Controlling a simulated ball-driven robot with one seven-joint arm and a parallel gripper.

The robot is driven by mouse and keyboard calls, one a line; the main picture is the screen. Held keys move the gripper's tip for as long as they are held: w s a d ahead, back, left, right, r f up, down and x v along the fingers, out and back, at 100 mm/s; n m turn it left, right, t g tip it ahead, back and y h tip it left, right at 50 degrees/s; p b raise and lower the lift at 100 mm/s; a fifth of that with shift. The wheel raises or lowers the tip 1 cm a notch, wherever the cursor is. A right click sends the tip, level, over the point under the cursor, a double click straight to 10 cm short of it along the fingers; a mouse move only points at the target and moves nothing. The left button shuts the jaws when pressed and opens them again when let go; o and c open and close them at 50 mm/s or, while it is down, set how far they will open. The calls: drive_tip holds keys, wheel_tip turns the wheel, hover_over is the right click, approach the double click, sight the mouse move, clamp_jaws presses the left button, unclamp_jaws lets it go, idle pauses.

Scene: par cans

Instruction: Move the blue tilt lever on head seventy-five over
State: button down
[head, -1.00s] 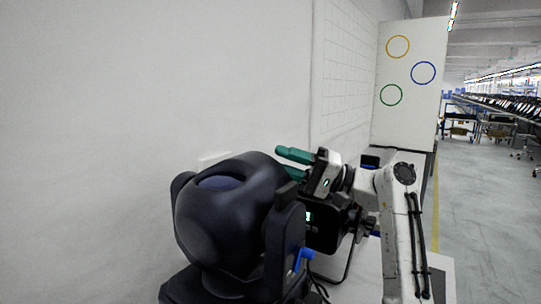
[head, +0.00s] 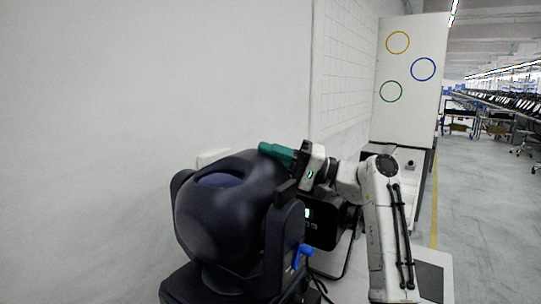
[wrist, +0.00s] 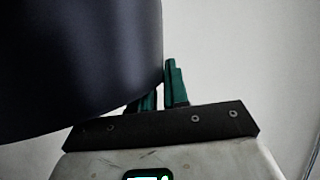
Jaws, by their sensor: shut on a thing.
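A large dark moving head (head: 225,220) stands in its yoke at the lower middle of the head view. A blue lever (head: 303,252) sticks out from the side of its near yoke arm. My gripper (head: 277,152), with green fingers, is at the head's upper right edge, above and apart from that lever. In the wrist view the dark shell (wrist: 75,60) fills the left side and partly covers one finger of my gripper (wrist: 162,88). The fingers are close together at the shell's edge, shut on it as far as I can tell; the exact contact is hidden.
A black unit (head: 325,226) with a small lit display stands just behind the yoke, under my arm. A white wall runs along the left. A white panel (head: 410,90) with coloured rings stands at the back. Open floor lies to the right.

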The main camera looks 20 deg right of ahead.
idle(0.4)
drive_tip(key=shift+w+d+f+m, duration=0.25)
drive_tip(key=shift+d+f+m, duration=0.1)
drive_tip(key=shift+f, duration=0.2)
drive_tip(key=shift+w+d+f+m, duration=0.2)
drive_tip(key=shift+d+f+m, duration=0.15)
drive_tip(key=shift+f, duration=0.2)
drive_tip(key=c, duration=1.2)
unclamp_jaws()
drive_tip(key=b+v, duration=0.2)
drive_tip(key=v, duration=0.8)
drive_tip(key=shift+s+d+f, duration=0.2)
drive_tip(key=shift+d+f, duration=0.05)
drive_tip(key=shift+f, duration=0.05)
